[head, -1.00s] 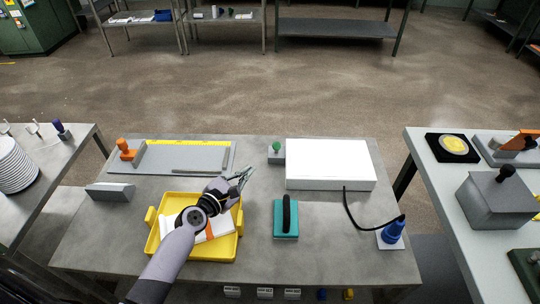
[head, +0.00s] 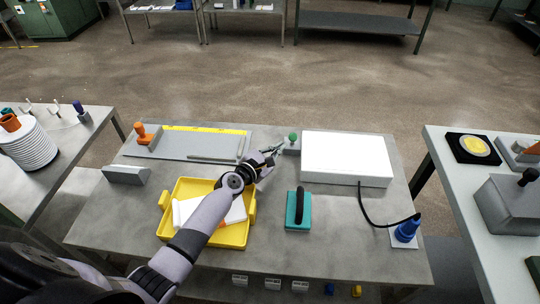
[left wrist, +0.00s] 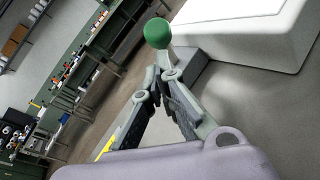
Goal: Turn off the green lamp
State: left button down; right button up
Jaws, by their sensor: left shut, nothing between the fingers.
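The green knob of the lamp control (head: 293,137) stands on a small grey box at the left end of a white light box (head: 346,156). In the left wrist view the green ball (left wrist: 158,33) shows just beyond my fingertips, with the grey box (left wrist: 186,67) behind them. My left gripper (head: 276,149) is shut and empty, close to the left side of the grey box. In the left wrist view its fingertips (left wrist: 160,72) meet just below the green ball; I cannot tell whether they touch it. My right gripper is not in view.
A yellow tray (head: 235,236) with white paper lies under my left arm. A teal-based tool with a black handle (head: 299,209) stands right of it. A blue plug (head: 406,230) with a black cable stands front right. A grey board (head: 175,145) lies back left.

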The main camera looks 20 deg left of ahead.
pick_arm(q)
jog(key=shift+w+d, duration=0.15)
jog(key=shift+w, duration=0.3)
